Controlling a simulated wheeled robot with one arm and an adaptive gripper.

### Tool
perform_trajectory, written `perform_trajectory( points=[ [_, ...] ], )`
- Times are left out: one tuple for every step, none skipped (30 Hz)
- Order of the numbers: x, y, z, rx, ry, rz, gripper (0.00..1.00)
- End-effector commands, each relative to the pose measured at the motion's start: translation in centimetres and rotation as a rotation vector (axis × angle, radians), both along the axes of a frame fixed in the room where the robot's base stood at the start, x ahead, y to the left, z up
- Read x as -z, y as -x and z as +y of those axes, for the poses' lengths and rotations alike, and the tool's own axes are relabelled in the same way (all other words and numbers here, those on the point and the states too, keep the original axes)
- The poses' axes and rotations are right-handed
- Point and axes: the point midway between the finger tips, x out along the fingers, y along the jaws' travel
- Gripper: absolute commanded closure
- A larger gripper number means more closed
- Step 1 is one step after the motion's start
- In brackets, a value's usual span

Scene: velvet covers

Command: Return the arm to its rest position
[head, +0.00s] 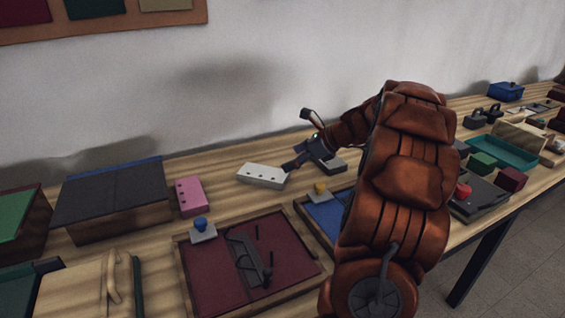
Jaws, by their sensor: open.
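My gripper (308,158) is at the end of my brown padded arm, which reaches over the table from the lower right. It is open. One dark finger is close to the right end of a white block with dark dots (262,175); I cannot tell whether they touch. A grey block (333,165) lies just right of the gripper, partly hidden by it. The arm hides part of the table and of a blue-lined tray (327,217).
A red-lined tray (200,285) holds a dark handle-like piece (243,256). A pink block (189,196) and a dark-topped box (110,195) stand left. A teal tray (515,157) and a red knob (463,190) are right of the arm. A wall closes the back.

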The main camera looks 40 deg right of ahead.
Motion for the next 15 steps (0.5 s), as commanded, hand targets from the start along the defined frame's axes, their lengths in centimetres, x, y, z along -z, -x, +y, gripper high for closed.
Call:
perform_trajectory(
  points=[
    [-0.24, 0.2, -0.14, 0.001, 0.0, -0.001, 0.0],
    [-0.32, 0.28, -0.18, 0.0, -0.001, -0.001, 0.0],
    [-0.38, 0.38, -0.21, 0.0, -0.001, -0.001, 0.0],
    [-0.42, 0.42, -0.24, 0.0, -0.001, -0.001, 0.0],
    [-0.44, 0.46, -0.24, -0.001, -0.001, -0.001, 0.0],
    [-0.46, 0.47, -0.24, -0.001, -0.001, -0.001, 0.0],
    [-0.45, 0.49, -0.24, -0.001, -0.001, -0.001, 0.0],
    [-0.45, 0.49, -0.24, -0.001, -0.001, 0.0, 0.0],
    [-0.44, 0.48, -0.23, -0.001, -0.001, 0.0, 0.0],
    [-0.43, 0.48, -0.22, -0.001, -0.001, 0.0, 0.0],
    [-0.44, 0.48, -0.22, -0.001, -0.001, 0.0, 0.0],
    [-0.44, 0.48, -0.22, -0.001, -0.001, 0.0, 0.0],
    [-0.43, 0.47, -0.22, -0.001, -0.001, 0.0, 0.0],
    [-0.43, 0.47, -0.22, -0.001, -0.001, 0.0, 0.0],
    [-0.44, 0.47, -0.21, -0.001, -0.001, 0.0, 0.0]
  ],
)
